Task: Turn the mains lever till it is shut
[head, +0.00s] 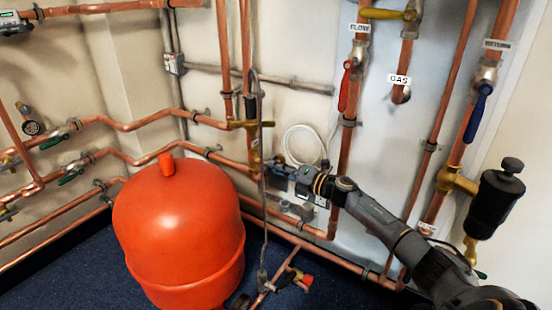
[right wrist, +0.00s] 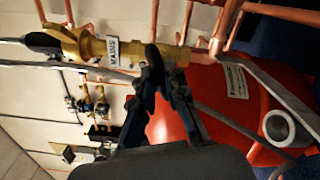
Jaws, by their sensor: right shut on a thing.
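The mains valve is a brass body with a white MAINS tag (right wrist: 114,52), lying across the upper part of the right wrist view. In the head view its brass body (head: 254,138) is upright on the pipework just behind the red vessel. The dark mains lever (right wrist: 152,56) stands out from the brass body. My right gripper (right wrist: 165,78) is shut on the lever; its fingers hide part of it. In the head view my right gripper (head: 272,166) reaches in from the right to the valve, and the lever is too small to make out there. My left gripper is not in view.
A large red vessel (head: 180,230) stands left of the valve; it fills the right of the wrist view. A grey hose (head: 262,200) hangs close by the gripper. Copper pipes run along the wall. A red lever (head: 347,85) and a blue lever (head: 478,112) are further right.

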